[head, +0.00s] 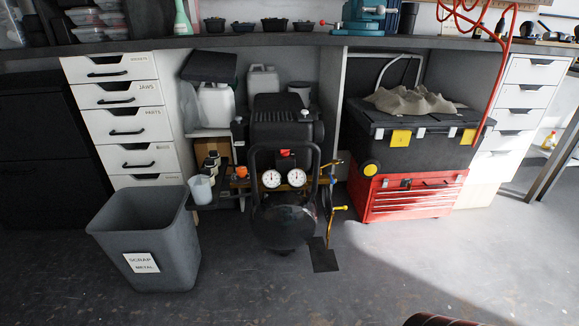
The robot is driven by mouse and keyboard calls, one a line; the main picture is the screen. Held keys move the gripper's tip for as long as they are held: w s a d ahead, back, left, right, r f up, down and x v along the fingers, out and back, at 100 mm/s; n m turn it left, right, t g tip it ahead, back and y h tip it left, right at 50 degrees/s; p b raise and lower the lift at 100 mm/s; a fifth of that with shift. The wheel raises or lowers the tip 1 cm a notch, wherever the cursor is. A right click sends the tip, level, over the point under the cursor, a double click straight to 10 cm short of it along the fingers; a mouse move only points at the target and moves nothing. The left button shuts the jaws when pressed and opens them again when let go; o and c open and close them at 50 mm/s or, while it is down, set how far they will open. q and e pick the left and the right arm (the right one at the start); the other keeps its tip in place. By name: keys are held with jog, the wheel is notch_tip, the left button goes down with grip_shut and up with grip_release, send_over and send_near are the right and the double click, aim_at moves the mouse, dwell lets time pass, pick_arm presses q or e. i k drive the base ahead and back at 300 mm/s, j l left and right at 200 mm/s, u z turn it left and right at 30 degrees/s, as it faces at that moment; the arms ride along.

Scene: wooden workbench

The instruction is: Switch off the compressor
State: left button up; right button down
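The compressor (277,125) is a black machine on the floor under the workbench, near the middle of the head view. A black tubular handle stands at its front. Two round white gauges (284,179) face me. A small red part (285,153), which looks like a switch, sits just above and between the gauges. Its setting is too small to tell. No gripper of mine is in view.
A grey scrap-metal bin (152,240) stands front left of the compressor. A black toolbox (412,135) sits on a red tool chest (410,195) to the right. White drawers (126,125) flank the left. The floor (330,290) in front is mostly clear.

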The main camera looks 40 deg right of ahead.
aim_at(283, 152)
jog(key=l+u, duration=0.15)
jog(key=l, duration=0.8)
jog(key=l+u, duration=0.15)
jog(key=l, duration=0.8)
jog(key=k+l+u, duration=0.2)
jog(key=l, duration=0.7)
jog(key=i+l, duration=0.05)
jog(key=i, duration=0.05)
